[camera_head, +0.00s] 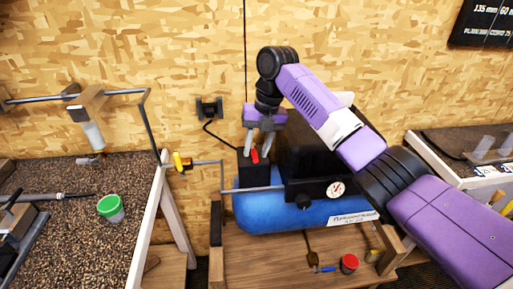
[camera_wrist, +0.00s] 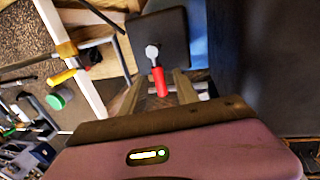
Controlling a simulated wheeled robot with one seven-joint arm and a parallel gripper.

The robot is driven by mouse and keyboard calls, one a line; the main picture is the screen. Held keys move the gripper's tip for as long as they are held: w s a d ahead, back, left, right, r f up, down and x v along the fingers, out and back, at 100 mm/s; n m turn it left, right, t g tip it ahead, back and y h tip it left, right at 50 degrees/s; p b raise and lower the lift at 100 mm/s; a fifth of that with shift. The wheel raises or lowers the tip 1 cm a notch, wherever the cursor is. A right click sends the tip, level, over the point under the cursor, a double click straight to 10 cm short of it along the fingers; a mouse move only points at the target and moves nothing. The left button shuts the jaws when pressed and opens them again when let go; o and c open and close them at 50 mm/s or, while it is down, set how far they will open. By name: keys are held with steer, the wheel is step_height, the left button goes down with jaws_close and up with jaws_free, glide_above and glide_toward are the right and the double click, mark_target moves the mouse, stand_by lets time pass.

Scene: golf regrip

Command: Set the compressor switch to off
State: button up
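The compressor has a blue tank (camera_head: 285,214) with a black body on top, on a wooden stand. Its switch is a red-handled lever (camera_head: 254,156) on a black box (camera_head: 252,176) at the compressor's left end. In the wrist view the red lever (camera_wrist: 159,80) has a grey round pivot on the black box (camera_wrist: 168,42). My gripper (camera_head: 258,148) is right at the lever, pointing down. In the wrist view its two fingers (camera_wrist: 160,92) are apart, one on each side of the red handle, with visible gaps. I cannot tell whether either finger touches it.
A gauge (camera_head: 336,188) is on the compressor's front. A gravel-topped bench (camera_head: 70,240) with a green-lidded cup (camera_head: 110,207) stands left. A wall socket (camera_head: 209,108) with a cable is behind.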

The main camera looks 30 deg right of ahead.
step_height(320, 180, up, 8)
steer(key=d+b, duration=0.1)
steer(key=shift+s+d+f, duration=0.15)
steer(key=shift+s+d, duration=0.05)
steer(key=shift+s, duration=0.05)
stand_by(0.7)
